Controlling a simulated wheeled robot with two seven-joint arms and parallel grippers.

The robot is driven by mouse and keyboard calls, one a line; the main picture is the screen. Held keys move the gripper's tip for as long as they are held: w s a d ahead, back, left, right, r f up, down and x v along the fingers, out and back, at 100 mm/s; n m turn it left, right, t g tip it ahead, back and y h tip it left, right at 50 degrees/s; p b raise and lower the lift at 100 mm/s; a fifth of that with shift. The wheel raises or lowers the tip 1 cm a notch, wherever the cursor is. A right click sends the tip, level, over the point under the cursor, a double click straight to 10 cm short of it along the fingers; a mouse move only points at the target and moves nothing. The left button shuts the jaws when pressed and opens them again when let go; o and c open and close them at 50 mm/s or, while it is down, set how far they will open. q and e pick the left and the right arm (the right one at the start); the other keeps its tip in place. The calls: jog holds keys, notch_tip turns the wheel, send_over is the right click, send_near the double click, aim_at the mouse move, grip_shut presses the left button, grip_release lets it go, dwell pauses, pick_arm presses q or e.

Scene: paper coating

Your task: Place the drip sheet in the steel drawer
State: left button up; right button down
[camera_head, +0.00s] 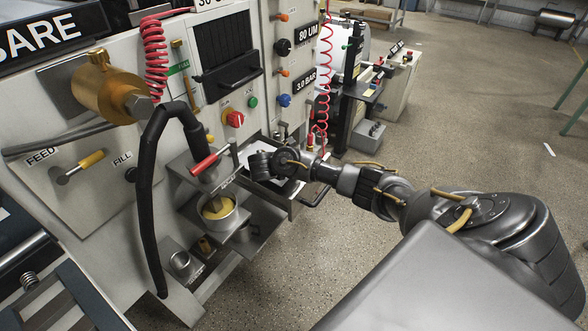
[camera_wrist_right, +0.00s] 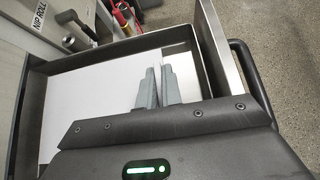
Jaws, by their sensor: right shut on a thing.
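The drip sheet (camera_wrist_right: 90,105) is a flat white sheet seen in the right wrist view, lying within the outline of the open steel drawer (camera_wrist_right: 222,48). Its near part is hidden under my gripper body. My right gripper (camera_wrist_right: 158,72) is over the drawer with its fingers close together, shut on the sheet. Whether the sheet rests fully on the drawer floor is hard to tell. In the head view, the pulled-out drawer (camera_head: 303,206) is at the machine's lower right, and my right arm reaches into it from the right. My left gripper is not in view.
A steel cup (camera_head: 218,218) of yellow liquid stands on a shelf left of the drawer. A black hose (camera_head: 150,190) hangs in front of the machine. A red coiled hose (camera_head: 322,90) hangs behind the drawer. Open floor (camera_head: 455,120) lies to the right.

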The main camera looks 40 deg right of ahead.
notch_tip(320, 180, down, 3)
jog(key=shift+r, duration=0.1)
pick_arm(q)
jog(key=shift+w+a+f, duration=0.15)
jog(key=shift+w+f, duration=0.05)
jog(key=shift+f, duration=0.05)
pick_arm(e)
jog(key=c, duration=1.6)
grip_release()
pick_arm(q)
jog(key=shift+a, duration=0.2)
pick_arm(e)
jog(key=shift+o, duration=0.2)
jog(key=shift+s+a, duration=0.1)
jog(key=v, duration=0.7)
jog(key=shift+a+r+p, duration=0.15)
jog(key=shift+p, duration=0.15)
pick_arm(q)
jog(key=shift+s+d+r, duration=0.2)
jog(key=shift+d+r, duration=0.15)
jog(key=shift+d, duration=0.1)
